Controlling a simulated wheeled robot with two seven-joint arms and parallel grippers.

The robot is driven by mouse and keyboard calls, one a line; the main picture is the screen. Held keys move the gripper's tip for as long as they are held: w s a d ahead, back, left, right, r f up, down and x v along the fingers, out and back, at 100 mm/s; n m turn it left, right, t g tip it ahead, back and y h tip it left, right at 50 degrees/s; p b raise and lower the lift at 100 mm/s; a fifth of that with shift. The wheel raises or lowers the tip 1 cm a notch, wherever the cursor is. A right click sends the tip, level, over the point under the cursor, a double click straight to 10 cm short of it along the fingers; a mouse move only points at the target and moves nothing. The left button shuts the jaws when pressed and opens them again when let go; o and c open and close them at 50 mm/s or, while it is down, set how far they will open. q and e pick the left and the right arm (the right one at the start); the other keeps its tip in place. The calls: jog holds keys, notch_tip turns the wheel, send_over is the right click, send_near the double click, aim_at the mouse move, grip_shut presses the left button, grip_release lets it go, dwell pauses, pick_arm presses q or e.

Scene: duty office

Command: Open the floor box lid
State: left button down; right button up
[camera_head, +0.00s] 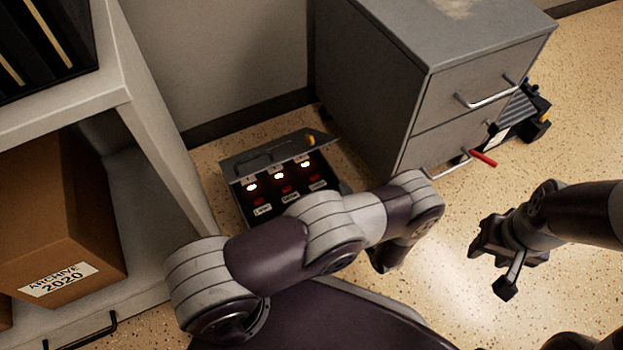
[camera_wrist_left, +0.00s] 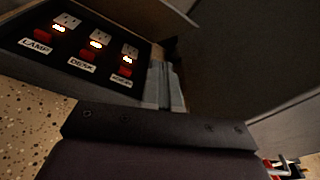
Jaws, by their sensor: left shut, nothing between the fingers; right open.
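The floor box (camera_head: 240,205) sits on the floor between the shelf and the drawer cabinet. Its grey lid (camera_head: 235,163) is raised and tilted up along the far side, with a dark handle on it. Inside are sockets, lit lamps, red switches and white labels, also seen in the left wrist view (camera_wrist_left: 75,50), where two labels read LAMP and DESK. My left gripper (camera_wrist_left: 167,85) is shut and empty near the box's side; in the head view its forearm covers the box's near right corner. My right gripper (camera_head: 500,265) is open above bare floor at right, away from the box.
A grey drawer cabinet (camera_head: 385,90) stands close behind and right of the box. A shelf (camera_head: 160,125) with an archive carton (camera_head: 65,220) is at left. A red-handled item (camera_head: 484,158) and dark equipment (camera_head: 530,110) are by the cabinet.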

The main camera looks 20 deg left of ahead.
pick_arm(q)
jog(key=s+a+f+m+y, duration=0.2)
jog(key=s+m+y, duration=0.1)
jog(key=s, duration=0.1)
jog(key=w+a+r+b, duration=0.4)
jog(key=w+a, duration=0.3)
jog(key=a, duration=0.2)
jog(key=shift+m+t+b, duration=0.3)
jog(key=shift+t+b, duration=0.1)
jog(key=shift+b, duration=0.3)
pick_arm(e)
notch_tip(320, 180, down, 6)
jog(key=shift+f, duration=0.25)
pick_arm(q)
jog(key=shift+w, duration=0.1)
